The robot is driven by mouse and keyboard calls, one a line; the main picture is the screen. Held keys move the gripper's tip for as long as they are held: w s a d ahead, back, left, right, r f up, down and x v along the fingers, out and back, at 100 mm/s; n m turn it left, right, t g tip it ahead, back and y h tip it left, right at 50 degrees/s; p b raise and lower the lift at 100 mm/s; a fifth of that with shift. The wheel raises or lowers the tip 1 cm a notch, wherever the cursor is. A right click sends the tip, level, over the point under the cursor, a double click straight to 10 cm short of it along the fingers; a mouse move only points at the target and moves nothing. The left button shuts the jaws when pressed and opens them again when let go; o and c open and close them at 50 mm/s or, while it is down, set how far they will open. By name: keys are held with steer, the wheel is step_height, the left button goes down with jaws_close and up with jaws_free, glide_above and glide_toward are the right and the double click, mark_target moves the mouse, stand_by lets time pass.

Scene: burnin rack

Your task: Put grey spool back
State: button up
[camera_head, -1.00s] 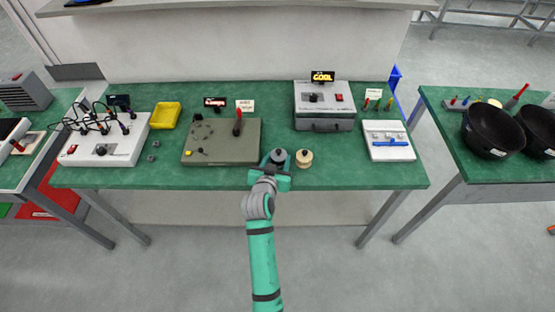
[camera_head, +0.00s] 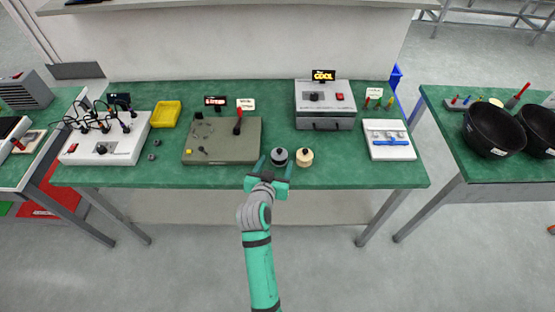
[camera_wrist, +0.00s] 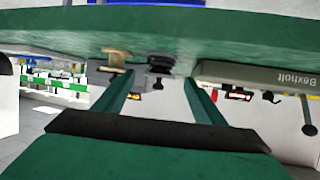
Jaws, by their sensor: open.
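The grey spool (camera_head: 279,156) stands upright on the green bench near its front edge. In the wrist view, which is upside down, it is the dark spool (camera_wrist: 160,64) just beyond and between the fingertips. My gripper (camera_head: 276,168) is open at the bench's front edge, with the spool at the mouth of its fingers. The wrist view shows both fingers (camera_wrist: 158,78) spread apart with nothing held between them. Whether a finger touches the spool cannot be told.
A tan spool (camera_head: 304,158) stands close to the right of the grey one. A grey-brown box (camera_head: 222,152) with a red-handled lever lies to the left. A light grey oven-like unit (camera_head: 325,112) is behind right, and a white tray unit (camera_head: 390,152) farther right. Front bench between is clear.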

steer(key=v, duration=0.8)
steer(key=s+d+f+n+y, duration=0.15)
steer(key=s+f, duration=0.25)
steer(key=s, duration=0.4)
steer(key=s+f+n+y, duration=0.15)
steer(key=s+f, duration=0.25)
steer(key=s, duration=0.5)
steer(key=s+r+t, duration=0.1)
steer(key=s+r, duration=0.2)
steer(key=s, duration=0.6)
steer(key=s+r+t, duration=0.1)
steer(key=s+r, duration=0.2)
steer(key=s, duration=0.7)
steer(key=shift+d, duration=0.5)
steer(key=shift+s+r, duration=0.1)
